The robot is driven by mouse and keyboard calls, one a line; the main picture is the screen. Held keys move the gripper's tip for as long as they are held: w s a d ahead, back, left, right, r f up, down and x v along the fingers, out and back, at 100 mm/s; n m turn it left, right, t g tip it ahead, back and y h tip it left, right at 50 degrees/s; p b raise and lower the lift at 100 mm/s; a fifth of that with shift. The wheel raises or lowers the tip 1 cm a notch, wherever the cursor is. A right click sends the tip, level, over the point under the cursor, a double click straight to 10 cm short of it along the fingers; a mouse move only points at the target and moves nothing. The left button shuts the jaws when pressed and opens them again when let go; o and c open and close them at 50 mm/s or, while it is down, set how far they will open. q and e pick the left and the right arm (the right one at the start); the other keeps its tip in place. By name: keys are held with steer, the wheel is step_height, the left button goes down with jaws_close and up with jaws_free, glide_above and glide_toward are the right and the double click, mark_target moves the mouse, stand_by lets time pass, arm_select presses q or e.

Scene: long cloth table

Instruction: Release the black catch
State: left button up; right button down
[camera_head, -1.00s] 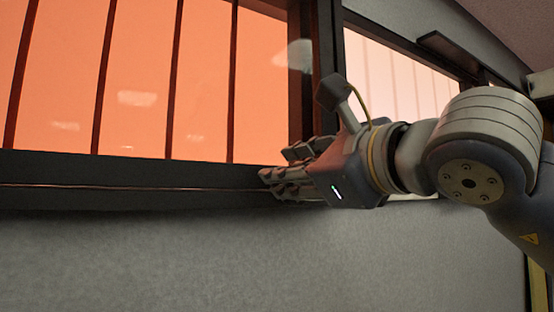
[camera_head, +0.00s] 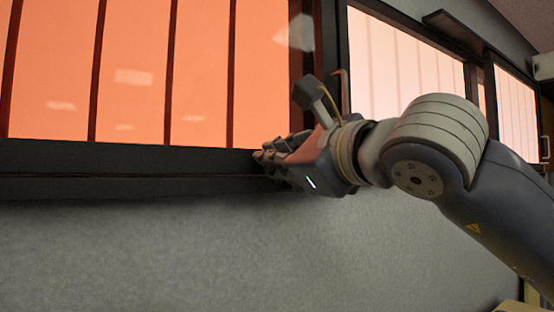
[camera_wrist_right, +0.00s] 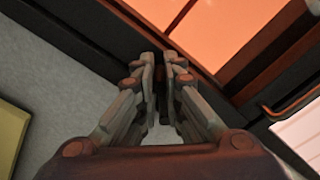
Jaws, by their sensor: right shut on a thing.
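My right gripper (camera_head: 260,156) is at the dark lower rail (camera_head: 110,172) of the orange-lit window, near the rail's right end. In the right wrist view the fingertips (camera_wrist_right: 166,58) are close together against the dark frame (camera_wrist_right: 148,30). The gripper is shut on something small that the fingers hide. I take it to be the black catch, but I cannot make out its shape or position. My left gripper is not in view.
A dark upright (camera_head: 328,55) stands right of the orange pane (camera_head: 200,75). A thin reddish handle (camera_wrist_right: 285,105) is beside the gripper. Paler panes (camera_head: 400,60) continue to the right. Bare grey wall (camera_head: 150,250) lies below. A yellowish panel (camera_wrist_right: 12,135) is at left in the wrist view.

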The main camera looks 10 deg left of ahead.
steer(key=n+b, duration=0.1)
steer(key=f+b, duration=0.1)
steer(key=b, duration=0.1)
steer(key=shift+s+a+f+n, duration=0.1)
steer(key=shift+s+a+n, duration=0.15)
steer(key=shift+n, duration=0.15)
steer(key=shift+s+a+f+n+b, duration=0.1)
steer(key=shift+a+f+n+b, duration=0.05)
steer(key=shift+n+b, duration=0.5)
steer(key=c, duration=1.7)
jaws_free()
steer(key=shift+o, duration=0.2)
steer(key=shift+s, duration=0.1)
